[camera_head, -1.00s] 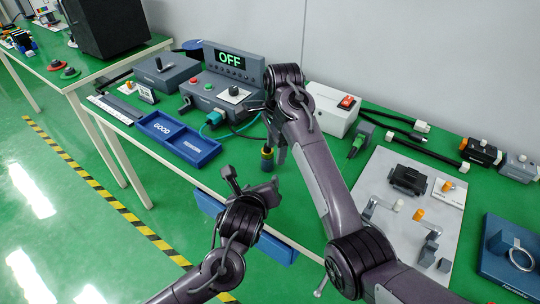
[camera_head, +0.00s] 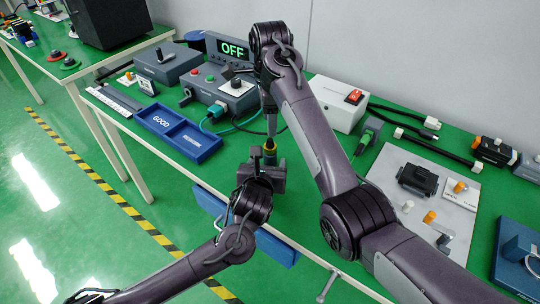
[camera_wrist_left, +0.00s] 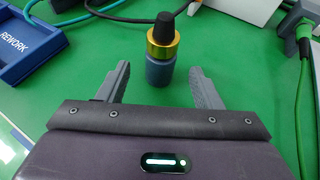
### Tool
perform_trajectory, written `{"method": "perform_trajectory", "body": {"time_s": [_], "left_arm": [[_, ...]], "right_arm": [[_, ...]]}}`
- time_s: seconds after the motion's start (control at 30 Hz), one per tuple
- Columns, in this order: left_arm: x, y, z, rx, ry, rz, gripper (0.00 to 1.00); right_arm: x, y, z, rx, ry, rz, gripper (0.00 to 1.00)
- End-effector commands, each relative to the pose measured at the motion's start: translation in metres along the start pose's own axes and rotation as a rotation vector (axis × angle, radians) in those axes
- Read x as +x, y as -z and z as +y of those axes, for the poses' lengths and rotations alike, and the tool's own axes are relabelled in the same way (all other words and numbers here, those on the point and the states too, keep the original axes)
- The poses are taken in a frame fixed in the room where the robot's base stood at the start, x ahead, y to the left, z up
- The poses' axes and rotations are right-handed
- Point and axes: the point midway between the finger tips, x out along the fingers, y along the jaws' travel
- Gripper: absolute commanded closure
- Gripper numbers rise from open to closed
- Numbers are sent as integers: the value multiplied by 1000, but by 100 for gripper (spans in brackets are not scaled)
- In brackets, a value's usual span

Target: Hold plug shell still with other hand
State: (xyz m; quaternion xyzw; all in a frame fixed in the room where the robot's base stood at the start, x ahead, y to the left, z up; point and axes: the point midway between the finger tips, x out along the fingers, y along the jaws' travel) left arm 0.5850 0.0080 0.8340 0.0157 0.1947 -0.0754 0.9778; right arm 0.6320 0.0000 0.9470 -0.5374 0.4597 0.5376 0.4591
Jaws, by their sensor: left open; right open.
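The plug shell (camera_wrist_left: 161,70), a blue-grey cylinder with a gold ring and black top, stands upright on the green table. In the head view it (camera_head: 270,158) is partly hidden by my left gripper (camera_head: 263,168). In the left wrist view my left gripper (camera_wrist_left: 160,72) is open, its two grey fingers on either side of the shell with a gap on each side. My right gripper (camera_head: 270,118) is open and points down just above and behind the shell; its fingers are seen edge-on, and I cannot tell whether they touch the shell's top.
A blue tray (camera_head: 205,145) marked GOOD and REWORK lies to the left. Behind are the tester reading OFF (camera_head: 231,48) and a white box with a red switch (camera_head: 338,105). Cables lie on both sides. A grey plate with parts (camera_head: 395,160) is at right.

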Motion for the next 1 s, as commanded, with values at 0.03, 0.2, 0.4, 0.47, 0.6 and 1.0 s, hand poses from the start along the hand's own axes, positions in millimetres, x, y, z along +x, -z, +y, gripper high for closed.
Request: {"method": "perform_trajectory", "body": {"time_s": [0.03,0.2,0.4,0.47,0.6,1.0], "left_arm": [[9,-1,0,-1,-2,-1,40],[34,0,0,-1,-1,0,40],[49,0,0,1,1,0,40],[51,0,-1,0,2,-1,40],[52,0,0,0,1,-1,40],[51,0,0,0,1,0,77]], "right_arm": [[0,0,0,0,0,0,52],[0,0,0,0,0,0,52],[0,0,0,-1,0,0,52],[0,0,0,-1,0,0,52],[0,0,0,-1,0,0,52],[0,0,0,-1,0,0,52]]}}
